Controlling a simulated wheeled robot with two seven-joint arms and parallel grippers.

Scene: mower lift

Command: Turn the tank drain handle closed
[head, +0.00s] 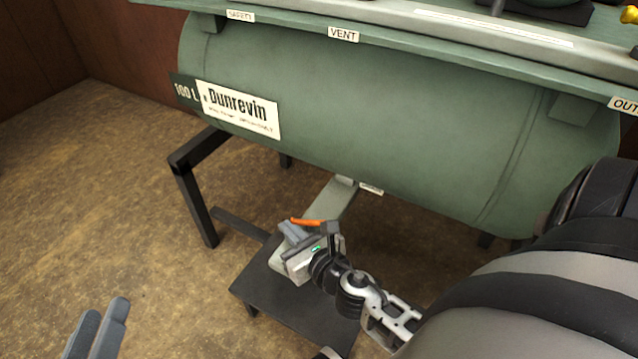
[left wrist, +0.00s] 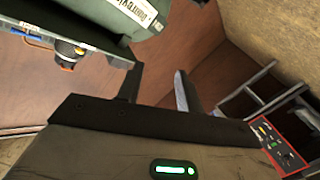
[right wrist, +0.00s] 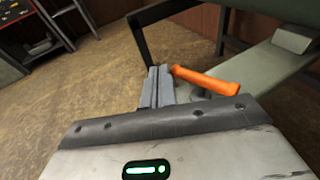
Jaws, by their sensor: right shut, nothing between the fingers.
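The orange drain handle (head: 308,222) sits low in front of the green tank (head: 390,120), beneath its underside. It lies roughly crosswise in the head view. My right gripper (head: 289,232) is shut and empty right beside the handle. In the right wrist view the handle (right wrist: 207,82) lies just right of the closed fingertips (right wrist: 157,72), its near-left end by them. I cannot tell whether they touch. My left gripper (head: 97,325) is at the lower left of the head view, away from the tank. Its fingers (left wrist: 158,85) stand apart with nothing between them.
A pale green beam (head: 335,203) runs under the tank, above a dark low plate (head: 270,285). Black stand legs (head: 197,205) support the tank's left end. A red panel (left wrist: 280,143) and a metal frame show in the left wrist view. Floor at left is clear.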

